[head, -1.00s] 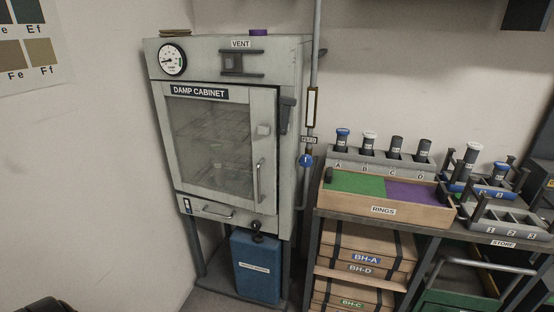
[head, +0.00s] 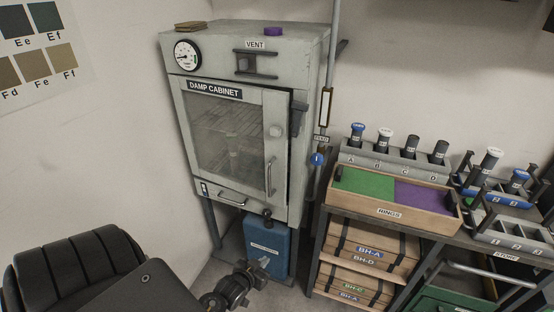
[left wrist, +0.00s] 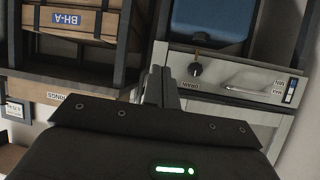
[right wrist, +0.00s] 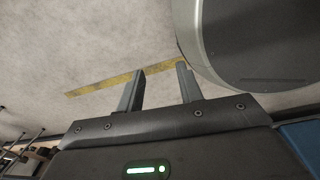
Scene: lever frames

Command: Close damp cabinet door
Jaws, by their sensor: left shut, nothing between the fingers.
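The grey damp cabinet (head: 250,105) stands against the back wall in the head view. Its glazed door (head: 228,140) has a vertical bar handle (head: 269,177) and a round knob near its right edge. The door is nearly flush with the front, with a dark line at its upper right edge; I cannot tell whether it is fully shut. My left gripper (head: 264,264) is low, in front of the blue container and below the door. In the left wrist view its fingers (left wrist: 160,80) are together and empty. My right gripper (right wrist: 160,78) is open and empty above the floor.
A dark latch (head: 298,108) is on the cabinet's right edge. A blue container (head: 267,245) stands beneath. A pipe with a blue valve (head: 317,159) runs along the right side. A bench with a rings tray (head: 395,211) stands right. Floor shows in the right wrist view (right wrist: 60,50).

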